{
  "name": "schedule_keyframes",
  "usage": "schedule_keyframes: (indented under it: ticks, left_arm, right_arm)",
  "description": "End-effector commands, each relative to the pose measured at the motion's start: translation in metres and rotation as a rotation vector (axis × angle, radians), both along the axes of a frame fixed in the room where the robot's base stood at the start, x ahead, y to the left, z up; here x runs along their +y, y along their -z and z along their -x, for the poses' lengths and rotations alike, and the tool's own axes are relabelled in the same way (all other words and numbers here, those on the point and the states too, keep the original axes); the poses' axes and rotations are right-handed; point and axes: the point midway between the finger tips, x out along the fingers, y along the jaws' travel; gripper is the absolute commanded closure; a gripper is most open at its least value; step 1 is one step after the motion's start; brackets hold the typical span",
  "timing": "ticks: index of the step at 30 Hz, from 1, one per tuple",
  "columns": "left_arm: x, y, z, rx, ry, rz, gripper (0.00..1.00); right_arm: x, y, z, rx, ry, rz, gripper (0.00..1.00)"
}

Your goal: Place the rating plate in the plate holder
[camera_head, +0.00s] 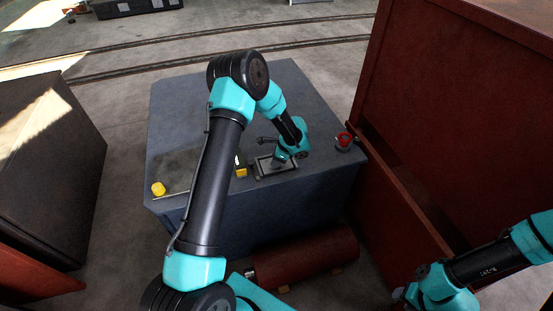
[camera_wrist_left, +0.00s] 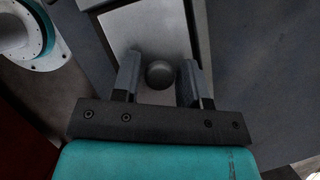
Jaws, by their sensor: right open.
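In the head view my left gripper (camera_head: 279,162) points down at a dark-rimmed rectangular frame, which looks like the plate holder (camera_head: 262,174), on top of the blue-grey block. In the left wrist view a light grey flat plate (camera_wrist_left: 148,25), likely the rating plate, carries a round dark knob (camera_wrist_left: 160,74). The two fingers of my left gripper stand on either side of the knob. Only slight gaps show, and I cannot tell whether they touch it. Whether the plate is seated in the frame is not clear. My right arm shows at lower right; its fingers are not visible.
The blue-grey block (camera_head: 300,90) has free room at its back. A yellow knob (camera_head: 158,188), a small yellow block (camera_head: 241,171) and a red round part (camera_head: 343,141) sit on it. A large red cabinet (camera_head: 460,110) stands right. A red cylinder (camera_head: 305,262) lies in front.

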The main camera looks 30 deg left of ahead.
Motion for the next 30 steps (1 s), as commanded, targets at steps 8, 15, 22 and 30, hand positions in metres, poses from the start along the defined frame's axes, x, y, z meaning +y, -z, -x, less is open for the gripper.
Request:
schedule_keyframes:
  ticks: [8, 15, 22, 30]
  left_arm:
    - [0.0, 0.0, 0.0, 0.0, 0.0, 0.0, 0.46]
    - [-0.001, -0.005, 0.0, -0.001, 0.0, 0.0, 0.46]
    - [-0.011, -0.032, -0.005, -0.004, 0.002, 0.0, 0.46]
    - [-0.029, -0.079, -0.013, -0.005, 0.001, -0.002, 0.46]
  right_arm:
    - [0.0, 0.0, 0.0, 0.0, 0.0, 0.0, 0.57]
    - [0.0, 0.0, 0.0, 0.0, 0.0, 0.0, 0.57]
    - [0.0, 0.0, 0.0, 0.0, 0.0, 0.0, 0.57]
    - [0.0, 0.0, 0.0, 0.0, 0.0, 0.0, 0.57]
